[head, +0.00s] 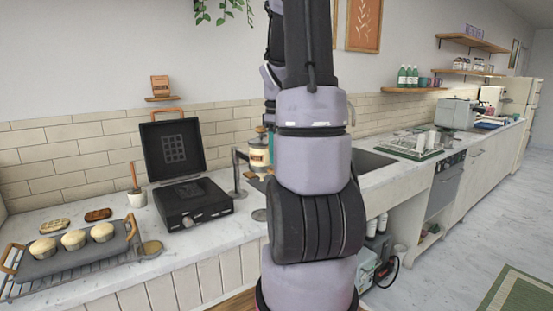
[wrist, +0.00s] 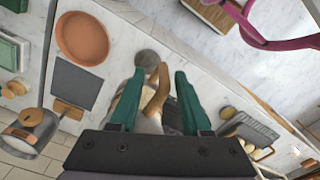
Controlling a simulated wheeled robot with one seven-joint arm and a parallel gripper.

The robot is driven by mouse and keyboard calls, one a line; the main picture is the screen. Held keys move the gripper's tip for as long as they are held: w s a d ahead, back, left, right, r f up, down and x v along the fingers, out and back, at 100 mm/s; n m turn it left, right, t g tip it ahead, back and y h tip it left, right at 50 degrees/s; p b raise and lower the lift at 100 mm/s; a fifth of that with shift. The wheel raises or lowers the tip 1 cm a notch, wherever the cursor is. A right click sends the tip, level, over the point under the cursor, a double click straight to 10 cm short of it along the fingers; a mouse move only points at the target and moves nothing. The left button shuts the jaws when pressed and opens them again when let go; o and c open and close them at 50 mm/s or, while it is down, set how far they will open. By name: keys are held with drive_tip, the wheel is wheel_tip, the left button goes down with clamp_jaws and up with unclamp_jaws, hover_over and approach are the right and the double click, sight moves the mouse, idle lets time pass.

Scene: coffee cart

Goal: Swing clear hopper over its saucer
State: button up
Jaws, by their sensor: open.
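The clear hopper (head: 259,156), a see-through jar with pale contents, hangs on a dark post stand (head: 238,175) at the counter's middle, partly behind my arm in the head view. In the wrist view its wooden handle (wrist: 157,92) lies between the teal fingers of my gripper (wrist: 156,88). The fingers are open, with a gap showing on each side. The pale body of the hopper is mostly hidden below the palm.
A black open press (head: 190,200) stands left of the stand. A tray of muffins (head: 72,255) is farther left. A terracotta dish (wrist: 82,38), a dark board (wrist: 76,82) and a metal jug (wrist: 30,132) are on the wrist view's left. The sink (head: 370,162) is behind my arm.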

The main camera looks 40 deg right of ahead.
wheel_tip(320, 180, up, 9)
drive_tip(key=shift+f, duration=0.1)
idle(0.6)
drive_tip(key=s+a+r+m+t, duration=0.2)
drive_tip(key=s+a+m, duration=0.1)
drive_tip(key=a, duration=0.4)
drive_tip(key=s+a+r+m+t+y, duration=0.1)
drive_tip(key=s+a+r+m+t, duration=0.1)
drive_tip(key=s+a, duration=0.3)
drive_tip(key=s+a+r+m+t+y, duration=0.1)
drive_tip(key=s+a+r+m+t, duration=0.2)
drive_tip(key=a, duration=0.8)
drive_tip(key=shift+s+r+m, duration=0.25)
drive_tip(key=shift+s+m, duration=0.15)
drive_tip(key=shift+m, duration=0.4)
drive_tip(key=shift+d, duration=0.1)
